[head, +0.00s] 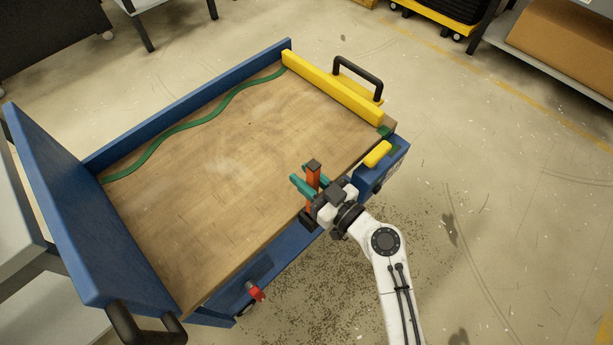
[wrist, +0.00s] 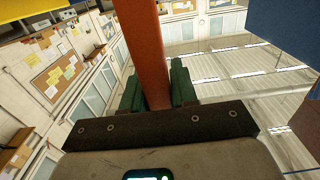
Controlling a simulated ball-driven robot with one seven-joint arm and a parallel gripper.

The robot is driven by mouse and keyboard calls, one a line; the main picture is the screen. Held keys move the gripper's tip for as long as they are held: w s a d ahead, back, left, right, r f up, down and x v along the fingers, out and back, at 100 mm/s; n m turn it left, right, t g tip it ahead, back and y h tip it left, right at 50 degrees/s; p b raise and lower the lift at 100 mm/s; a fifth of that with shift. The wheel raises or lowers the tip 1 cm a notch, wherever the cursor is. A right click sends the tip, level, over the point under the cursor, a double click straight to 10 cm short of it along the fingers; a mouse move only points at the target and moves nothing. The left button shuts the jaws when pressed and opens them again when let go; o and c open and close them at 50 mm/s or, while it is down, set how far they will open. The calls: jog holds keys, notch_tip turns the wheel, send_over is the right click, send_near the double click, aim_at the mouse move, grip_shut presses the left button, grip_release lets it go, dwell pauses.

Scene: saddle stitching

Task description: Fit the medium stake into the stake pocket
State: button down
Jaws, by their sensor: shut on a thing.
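The orange stake (head: 313,178) with a dark top stands roughly upright at the near long edge of the wooden bed in the head view. My gripper (head: 305,187) is shut on it, with a teal finger on either side. In the wrist view the orange stake (wrist: 143,50) rises between the green fingers of my gripper (wrist: 158,88). A small dark piece (head: 307,219), perhaps the stake pocket, shows at the bed's edge just below the stake. I cannot tell whether the stake's lower end is inside it.
The wooden bed (head: 215,165) is bare except for a wavy green strap (head: 186,126). Blue walls (head: 190,103) and a yellow bar (head: 330,87) border it. A yellow block (head: 377,154) sits right of my gripper. A red-handled part (head: 255,290) hangs on the near side.

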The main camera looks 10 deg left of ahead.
jog(key=shift+f+b, duration=3)
jog(key=shift+b, duration=0.9)
jog(key=c, duration=0.8)
grip_release()
jog(key=shift+f, duration=0.1)
jog(key=shift+d, duration=0.1)
jog(key=b+v, duration=0.1)
jog(key=v, duration=0.9)
jog(key=shift+s+d, duration=0.25)
